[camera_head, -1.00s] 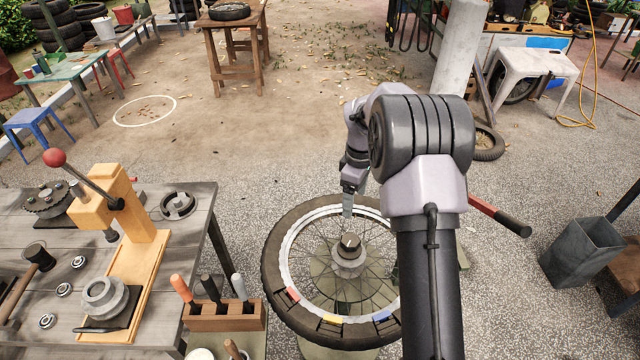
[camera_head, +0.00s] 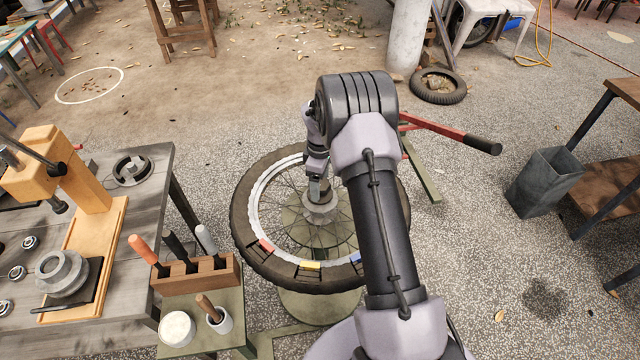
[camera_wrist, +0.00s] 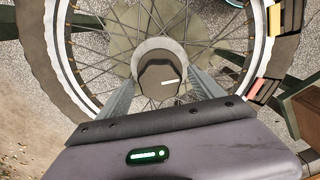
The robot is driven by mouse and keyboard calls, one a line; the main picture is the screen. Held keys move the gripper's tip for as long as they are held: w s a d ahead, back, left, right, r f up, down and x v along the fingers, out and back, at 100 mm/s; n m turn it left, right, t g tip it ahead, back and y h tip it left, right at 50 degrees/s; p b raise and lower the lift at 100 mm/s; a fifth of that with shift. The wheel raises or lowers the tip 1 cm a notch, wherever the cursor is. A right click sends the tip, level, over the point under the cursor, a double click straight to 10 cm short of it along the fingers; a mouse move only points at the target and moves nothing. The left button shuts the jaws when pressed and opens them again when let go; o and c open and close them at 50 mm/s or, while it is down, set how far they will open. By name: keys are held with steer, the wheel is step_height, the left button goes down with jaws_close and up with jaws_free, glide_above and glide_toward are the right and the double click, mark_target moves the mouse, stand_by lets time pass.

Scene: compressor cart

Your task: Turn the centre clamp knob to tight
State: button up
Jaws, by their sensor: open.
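The centre clamp knob (camera_wrist: 158,76) is dark, with a short white mark on top, and sits on a pale round hub (camera_wrist: 150,48) in the middle of the spoked wheel (camera_wrist: 52,60). In the head view the wheel (camera_head: 245,215) lies flat on a green stand, and my gripper (camera_head: 319,192) is over its hub (camera_head: 320,212), hiding the knob. In the wrist view my gripper (camera_wrist: 160,84) is open, with one finger on each side of the knob. I cannot tell whether either finger touches it.
A wooden holder (camera_head: 200,278) with several handled tools stands close at the wheel's left. Beyond it is a workbench (camera_head: 150,200) with a wooden press (camera_head: 85,190). A red lever (camera_head: 440,128) with a black grip sticks out behind my arm. A grey bin (camera_head: 548,182) stands at right.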

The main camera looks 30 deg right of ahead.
steer(key=c, duration=1.4)
steer(key=shift+m, duration=0.3)
steer(key=m+p, duration=0.1)
steer(key=m, duration=0.1)
steer(key=shift+r+m, duration=0.1)
steer(key=shift+m, duration=0.3)
steer(key=m, duration=0.7)
steer(key=shift+m, duration=1.9)
